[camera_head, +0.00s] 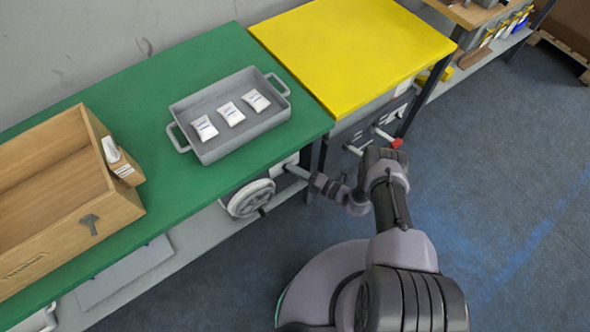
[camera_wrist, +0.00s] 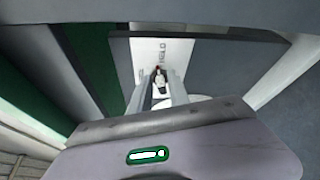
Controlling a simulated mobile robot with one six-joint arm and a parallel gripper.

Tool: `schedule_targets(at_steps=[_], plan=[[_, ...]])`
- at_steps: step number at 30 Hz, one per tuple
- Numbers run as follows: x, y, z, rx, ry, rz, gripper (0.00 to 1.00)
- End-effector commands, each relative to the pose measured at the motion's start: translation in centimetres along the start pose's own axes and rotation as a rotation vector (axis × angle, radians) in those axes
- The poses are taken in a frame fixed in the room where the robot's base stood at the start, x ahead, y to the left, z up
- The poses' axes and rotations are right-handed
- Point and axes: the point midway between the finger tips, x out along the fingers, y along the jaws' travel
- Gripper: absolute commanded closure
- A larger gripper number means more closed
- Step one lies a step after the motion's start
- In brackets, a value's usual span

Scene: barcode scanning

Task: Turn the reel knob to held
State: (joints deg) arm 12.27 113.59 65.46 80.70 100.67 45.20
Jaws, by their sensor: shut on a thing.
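A second marking to the left is too small to read. My gripper (camera_wrist: 160,78) is shut on the knob, with one finger on each side. In the head view, my gripper (camera_head: 292,169) reaches under the green table's edge at the white panel (camera_head: 281,166). The knob is hidden there.
A pale reel wheel (camera_head: 250,198) hangs under the green table (camera_head: 130,75), left of my gripper. A grey tray (camera_head: 203,148) with several white packets and a wooden box (camera_head: 60,235) stand on top. The yellow table (camera_head: 350,45) adjoins at right. Floor at right is clear.

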Motion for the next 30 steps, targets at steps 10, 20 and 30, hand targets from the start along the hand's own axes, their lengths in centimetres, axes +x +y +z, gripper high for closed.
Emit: schedule_targets(at_steps=[10, 20, 30], plan=[[0.2, -0.02, 0.26, 0.118, -0.002, 0.056, 1.0], [0.24, -0.02, 0.31, 0.142, -0.001, 0.066, 1.0], [0.24, -0.01, 0.3, 0.141, -0.002, 0.066, 0.67]])
